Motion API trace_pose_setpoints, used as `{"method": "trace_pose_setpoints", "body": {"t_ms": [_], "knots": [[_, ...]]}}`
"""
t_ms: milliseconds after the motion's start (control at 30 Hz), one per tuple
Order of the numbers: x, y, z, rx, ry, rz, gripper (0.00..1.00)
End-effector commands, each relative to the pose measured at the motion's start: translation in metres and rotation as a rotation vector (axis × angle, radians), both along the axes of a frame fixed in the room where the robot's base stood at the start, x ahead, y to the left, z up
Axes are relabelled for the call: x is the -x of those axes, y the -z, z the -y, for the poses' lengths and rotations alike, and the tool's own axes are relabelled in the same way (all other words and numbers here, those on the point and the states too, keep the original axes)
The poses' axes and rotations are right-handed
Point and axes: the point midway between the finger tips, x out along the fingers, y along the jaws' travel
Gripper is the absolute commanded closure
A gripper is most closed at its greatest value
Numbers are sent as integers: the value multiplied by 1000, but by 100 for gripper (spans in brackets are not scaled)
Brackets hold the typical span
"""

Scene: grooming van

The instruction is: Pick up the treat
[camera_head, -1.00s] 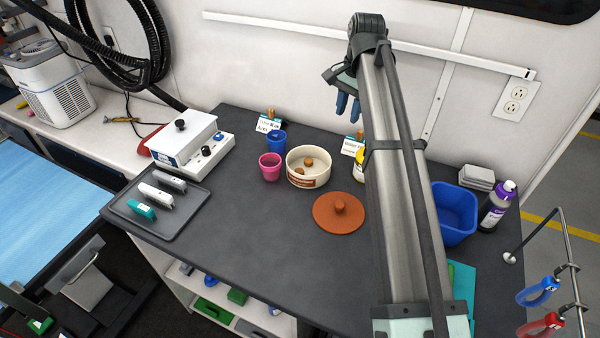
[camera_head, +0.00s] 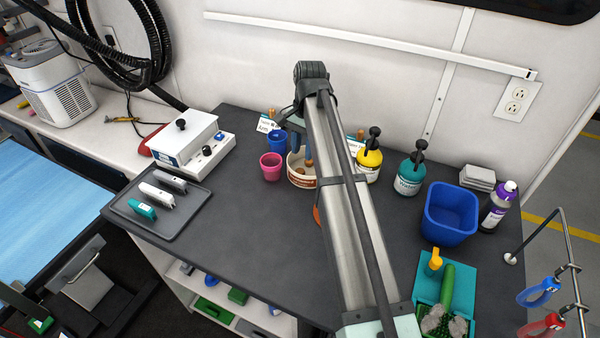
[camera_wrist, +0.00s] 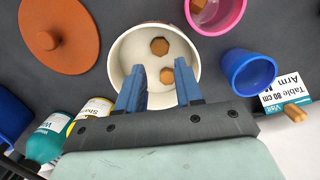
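Two brown faceted treats lie in a cream bowl (camera_wrist: 122,60). In the wrist view one treat (camera_wrist: 159,46) lies beyond the fingertips; the other treat (camera_wrist: 167,76) lies between the fingers in the picture. My gripper (camera_wrist: 161,72) is open, with its two blue fingers pointing down over the bowl. I cannot tell how far the fingertips are above the treats. In the head view my arm partly hides the bowl (camera_head: 303,182).
A pink cup (camera_wrist: 229,18) with a brown piece inside and a blue cup (camera_wrist: 247,72) stand beside the bowl. An orange lid (camera_wrist: 60,40) lies on the other side. Yellow (camera_head: 369,166) and teal (camera_head: 408,179) pump bottles stand nearby.

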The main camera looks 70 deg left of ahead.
Motion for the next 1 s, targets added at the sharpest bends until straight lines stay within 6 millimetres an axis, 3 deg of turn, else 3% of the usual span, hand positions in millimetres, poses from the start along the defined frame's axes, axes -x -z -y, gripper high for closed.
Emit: {"method": "trace_pose_setpoints", "body": {"t_ms": [367, 633, 900, 1000], "knots": [[4, 26, 3, 0, 0, 0, 64], [9, 59, 6, -2, -1, 1, 64], [9, 63, 6, -2, -1, 1, 64], [9, 63, 6, -2, -1, 1, 73]]}}
